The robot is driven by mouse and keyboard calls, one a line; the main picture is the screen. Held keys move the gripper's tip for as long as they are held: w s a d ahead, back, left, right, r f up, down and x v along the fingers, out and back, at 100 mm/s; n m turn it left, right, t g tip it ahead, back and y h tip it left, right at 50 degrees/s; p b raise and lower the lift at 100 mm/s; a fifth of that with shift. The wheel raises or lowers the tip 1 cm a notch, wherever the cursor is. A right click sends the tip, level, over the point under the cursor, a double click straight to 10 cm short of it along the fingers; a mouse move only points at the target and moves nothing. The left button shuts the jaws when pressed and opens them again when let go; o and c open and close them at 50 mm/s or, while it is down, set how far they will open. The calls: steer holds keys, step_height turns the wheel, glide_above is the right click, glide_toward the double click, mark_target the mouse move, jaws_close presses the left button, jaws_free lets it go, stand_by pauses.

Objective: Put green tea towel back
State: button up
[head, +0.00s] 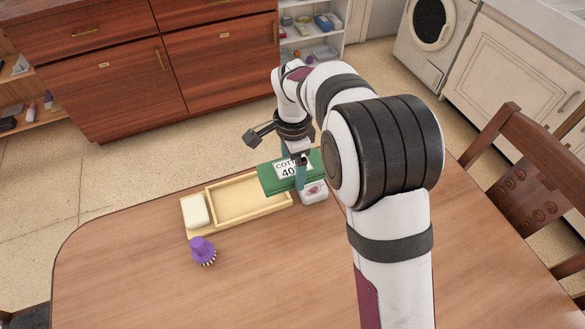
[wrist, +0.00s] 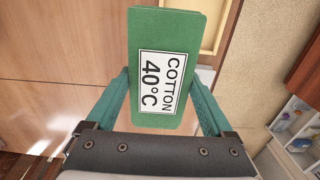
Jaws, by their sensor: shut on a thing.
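The green tea towel (head: 268,181) is a flat folded block with a white label reading "COTTON 40°C". My gripper (head: 292,167) is shut on it and holds it at the right end of a pale wooden tray (head: 240,219). In the head view the towel overlaps that end of the tray, and I cannot tell whether it touches it. In the wrist view the towel (wrist: 168,25) lies between the two teal fingers of my gripper (wrist: 160,75). The tray's larger compartment looks empty where it shows.
A cream block (head: 195,210) sits in the tray's small left compartment. A purple brush (head: 203,250) stands in front of the tray. A white item with a reddish mark (head: 314,193) is close beside the towel. The table's front left (head: 120,270) is clear.

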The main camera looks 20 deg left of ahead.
steer(key=w+d+f+m, duration=0.1)
steer(key=w+d+m, duration=0.5)
steer(key=d+m, duration=0.3)
steer(key=w+d+m, duration=0.7)
steer(key=d+m, duration=0.2)
steer(key=d, duration=0.1)
steer(key=a+f, duration=0.2)
steer(key=a, duration=0.1)
steer(key=w+a+f, duration=0.1)
steer(key=a+f, duration=0.1)
steer(key=a, duration=0.2)
steer(key=a+f, duration=0.2)
steer(key=a, duration=0.1)
steer(key=shift+w+a+f, duration=0.2)
steer(key=shift+w+f, duration=0.15)
steer(key=shift+a+f, duration=0.2)
steer(key=shift+f, duration=1.9)
steer(key=shift+f, duration=0.15)
steer(key=o, duration=1.1)
